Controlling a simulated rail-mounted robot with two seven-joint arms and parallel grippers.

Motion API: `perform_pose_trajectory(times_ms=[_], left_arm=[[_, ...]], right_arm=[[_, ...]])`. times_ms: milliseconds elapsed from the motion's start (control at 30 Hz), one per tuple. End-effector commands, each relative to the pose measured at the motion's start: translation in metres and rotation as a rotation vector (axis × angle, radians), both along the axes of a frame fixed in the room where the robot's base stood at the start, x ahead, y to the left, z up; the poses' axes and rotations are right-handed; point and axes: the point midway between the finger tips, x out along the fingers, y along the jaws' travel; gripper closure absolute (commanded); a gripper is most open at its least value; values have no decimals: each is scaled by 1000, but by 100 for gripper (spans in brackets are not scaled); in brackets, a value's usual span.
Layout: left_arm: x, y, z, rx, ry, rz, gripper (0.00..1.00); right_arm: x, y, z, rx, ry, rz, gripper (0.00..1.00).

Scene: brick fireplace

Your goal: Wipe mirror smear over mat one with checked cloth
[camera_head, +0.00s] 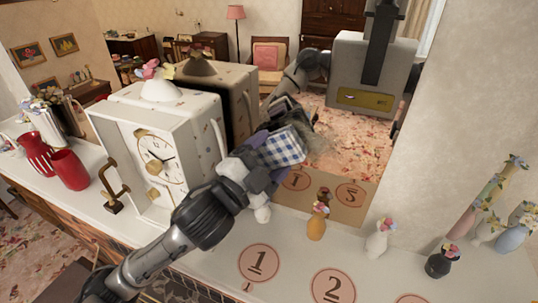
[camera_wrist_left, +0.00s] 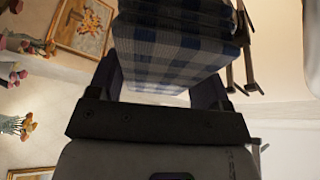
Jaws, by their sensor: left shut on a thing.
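A blue-and-white checked cloth (camera_head: 285,148) is folded into a block in my left gripper (camera_head: 262,160), which is shut on it. The cloth is held up close in front of the mirror (camera_head: 355,150); I cannot tell whether it touches the glass. A greyish smear (camera_head: 320,145) shows on the mirror just right of the cloth, and the cloth may hide part of it. Mat one (camera_head: 258,262) is a round pink mat on the white mantel, below the cloth and nearer me. The cloth also fills the upper middle of the left wrist view (camera_wrist_left: 178,45). My right gripper is not seen.
A white clock (camera_head: 157,160) stands left of my left forearm, with a brass object (camera_head: 113,188) and red vases (camera_head: 70,170) further left. Mat two (camera_head: 333,286) lies right of mat one. Small orange (camera_head: 317,224), white (camera_head: 377,242) and black (camera_head: 440,262) vases stand along the mantel.

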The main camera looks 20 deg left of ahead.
Motion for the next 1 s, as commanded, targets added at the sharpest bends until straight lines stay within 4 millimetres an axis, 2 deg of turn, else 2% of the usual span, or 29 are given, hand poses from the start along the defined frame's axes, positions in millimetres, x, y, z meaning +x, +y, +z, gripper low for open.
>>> perform_pose_trajectory(times_ms=[1000], left_arm=[[14, 0, 1, 1, -2, 0, 47]], right_arm=[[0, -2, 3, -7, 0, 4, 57]])
